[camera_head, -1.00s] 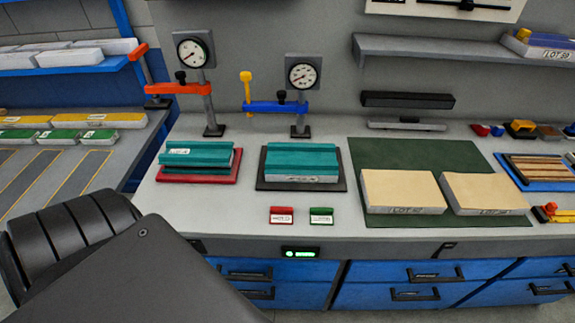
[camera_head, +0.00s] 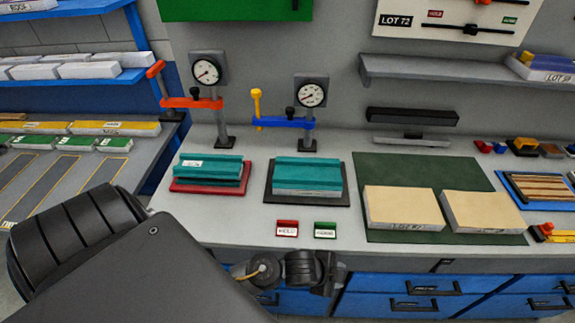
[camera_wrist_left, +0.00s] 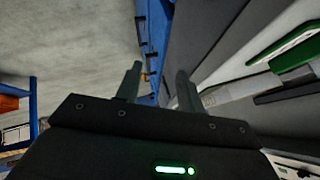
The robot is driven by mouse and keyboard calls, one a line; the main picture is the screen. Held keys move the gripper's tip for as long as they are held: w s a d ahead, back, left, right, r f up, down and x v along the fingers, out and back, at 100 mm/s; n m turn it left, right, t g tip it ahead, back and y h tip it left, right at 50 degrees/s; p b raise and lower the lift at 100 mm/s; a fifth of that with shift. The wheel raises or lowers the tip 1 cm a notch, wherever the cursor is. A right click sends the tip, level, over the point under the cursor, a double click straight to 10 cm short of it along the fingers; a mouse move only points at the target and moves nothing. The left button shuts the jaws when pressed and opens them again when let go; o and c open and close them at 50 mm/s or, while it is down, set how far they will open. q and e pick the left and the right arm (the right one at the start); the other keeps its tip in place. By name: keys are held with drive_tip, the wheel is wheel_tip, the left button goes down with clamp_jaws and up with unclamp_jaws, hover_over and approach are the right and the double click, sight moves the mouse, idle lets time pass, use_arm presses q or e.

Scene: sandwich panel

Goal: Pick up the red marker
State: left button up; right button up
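The red marker (camera_head: 287,228) is a small red piece with a white label reading HOLD. It lies near the front edge of the bench in the head view, left of a similar green marker (camera_head: 325,230). My left arm comes in from the left, and its dark wrist end shows low in front of the bench edge, below the markers. In the left wrist view my left gripper (camera_wrist_left: 158,82) has its two fingers apart with nothing between them. A green-edged piece (camera_wrist_left: 295,50) shows at the right there; I cannot tell what it is. My right gripper is not in view.
Teal panels sit on a red base (camera_head: 238,190) and a black base (camera_head: 340,200), with gauges and clamps behind. Two beige blocks lie on a green mat (camera_head: 450,238) at right. The bench strip around the markers is clear. Blue drawers (camera_head: 420,285) are below.

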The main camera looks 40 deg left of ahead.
use_arm(q)
drive_tip(key=w+d+r+m+h, duration=0.2)
drive_tip(key=w+d+r+m, duration=0.3)
drive_tip(key=m, duration=0.3)
drive_tip(key=m+g+y+p, duration=0.2)
drive_tip(key=m+g+y, duration=0.45)
drive_tip(key=m, duration=1.85)
approach(284, 222)
drive_tip(key=shift+w+a+f+g+h+b, duration=0.1)
drive_tip(key=shift+w+f+g+h+b, duration=0.1)
drive_tip(key=shift+f, duration=0.7)
drive_tip(key=shift+w+a+f+g+h+b, duration=0.1)
drive_tip(key=shift+f+h, duration=0.05)
drive_tip(key=shift+f, duration=0.75)
drive_tip(key=shift+s+f, duration=0.1)
drive_tip(key=shift+f, duration=0.1)
wheel_tip(284, 222, down, 4)
drive_tip(key=shift+a+r+p, duration=0.1)
drive_tip(key=shift+r+p, duration=0.1)
drive_tip(key=shift+p, duration=0.95)
drive_tip(key=shift+f, duration=0.6)
clamp_jaws()
